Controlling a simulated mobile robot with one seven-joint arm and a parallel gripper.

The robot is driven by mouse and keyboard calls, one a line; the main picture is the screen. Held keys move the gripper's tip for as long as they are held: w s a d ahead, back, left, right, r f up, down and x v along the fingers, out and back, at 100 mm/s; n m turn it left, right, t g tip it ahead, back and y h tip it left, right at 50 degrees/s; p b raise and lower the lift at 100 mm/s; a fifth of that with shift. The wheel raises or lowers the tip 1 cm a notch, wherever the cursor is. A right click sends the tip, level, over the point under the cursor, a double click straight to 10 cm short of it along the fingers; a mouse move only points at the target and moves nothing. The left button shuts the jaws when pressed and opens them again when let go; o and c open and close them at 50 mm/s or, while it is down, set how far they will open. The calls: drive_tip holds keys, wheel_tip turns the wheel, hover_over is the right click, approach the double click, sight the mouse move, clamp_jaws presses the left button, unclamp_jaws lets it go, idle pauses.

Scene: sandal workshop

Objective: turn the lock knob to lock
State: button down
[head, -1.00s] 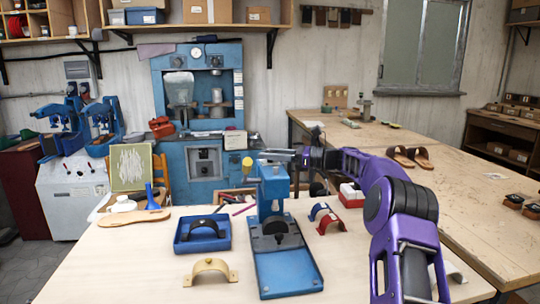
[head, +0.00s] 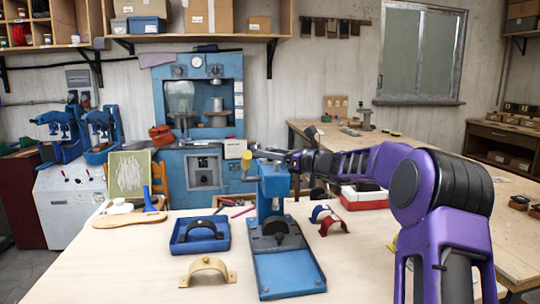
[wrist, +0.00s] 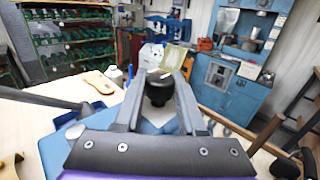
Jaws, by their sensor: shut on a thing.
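The blue hand press (head: 272,188) stands on the near table, with a flat blue base plate (head: 290,272). The black lock knob (wrist: 158,88) shows in the wrist view on top of the press. My gripper (wrist: 158,80) has one finger on each side of the knob and is shut on it. In the head view my gripper (head: 268,154) reaches the top of the press from the right, and the knob is not clearly visible there.
A blue tray (head: 183,247) and a tan arched piece (head: 208,266) lie left of the press. Red and blue arched pieces (head: 328,220) and a red box (head: 362,204) lie right of it. The table's front left is clear.

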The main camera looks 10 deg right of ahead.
drive_tip(key=c, duration=0.5)
unclamp_jaws()
drive_tip(key=v, duration=1.7)
drive_tip(key=shift+s+d+p, duration=0.2)
drive_tip(key=shift+p, duration=0.25)
